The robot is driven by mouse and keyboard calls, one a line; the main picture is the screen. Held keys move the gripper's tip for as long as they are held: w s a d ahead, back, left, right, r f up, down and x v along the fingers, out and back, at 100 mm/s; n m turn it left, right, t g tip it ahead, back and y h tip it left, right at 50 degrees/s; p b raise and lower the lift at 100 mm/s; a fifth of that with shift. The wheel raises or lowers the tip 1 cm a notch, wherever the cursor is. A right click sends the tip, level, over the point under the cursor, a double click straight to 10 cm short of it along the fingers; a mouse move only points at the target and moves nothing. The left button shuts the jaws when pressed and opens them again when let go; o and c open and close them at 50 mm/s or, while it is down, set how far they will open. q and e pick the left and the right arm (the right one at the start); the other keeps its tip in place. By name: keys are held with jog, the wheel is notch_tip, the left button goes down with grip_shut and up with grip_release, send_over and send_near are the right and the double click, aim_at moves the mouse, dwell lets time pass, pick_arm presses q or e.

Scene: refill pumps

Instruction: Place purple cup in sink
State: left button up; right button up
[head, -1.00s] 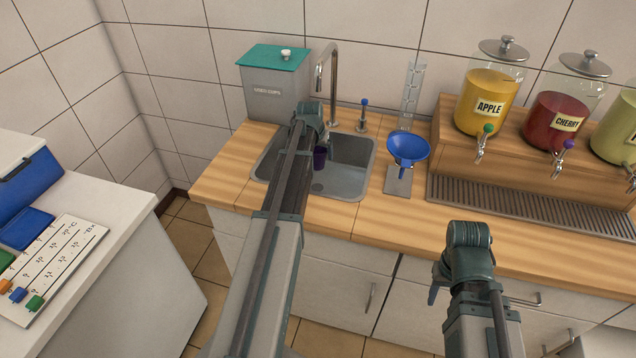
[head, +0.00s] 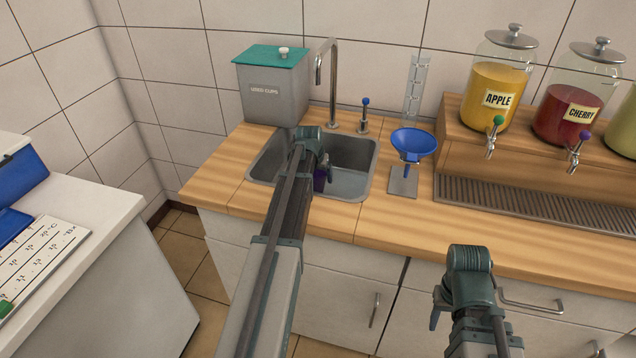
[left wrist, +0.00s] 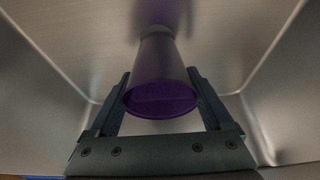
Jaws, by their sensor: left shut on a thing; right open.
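The purple cup (head: 319,181) is inside the steel sink (head: 352,187), partly hidden behind my left gripper (head: 325,169) in the head view. In the left wrist view the cup (left wrist: 160,98) sits between the two fingers, its round rim toward the camera and the sink's metal walls around it. My left gripper is shut on the cup. I cannot tell whether the cup's base touches the sink floor. My right gripper (head: 437,311) is open and empty in front of the cabinet, below the counter edge; its fingers are mostly hidden.
A grey used-cups bin (head: 270,92) with a green lid and a faucet (head: 332,85) stand behind the sink. A blue funnel (head: 412,142) on a stand is right of it. Juice dispensers (head: 494,95) stand farther right. A white side table (head: 80,255) is at left.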

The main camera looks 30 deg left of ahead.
pick_arm(q)
jog(key=shift+f, duration=0.1)
jog(key=shift+f, duration=0.1)
jog(key=shift+f, duration=0.15)
jog(key=o, duration=1.2)
jog(key=shift+r, duration=0.2)
jog(key=p+v, duration=1.1)
jog(key=v, duration=0.1)
jog(key=shift+s, duration=0.1)
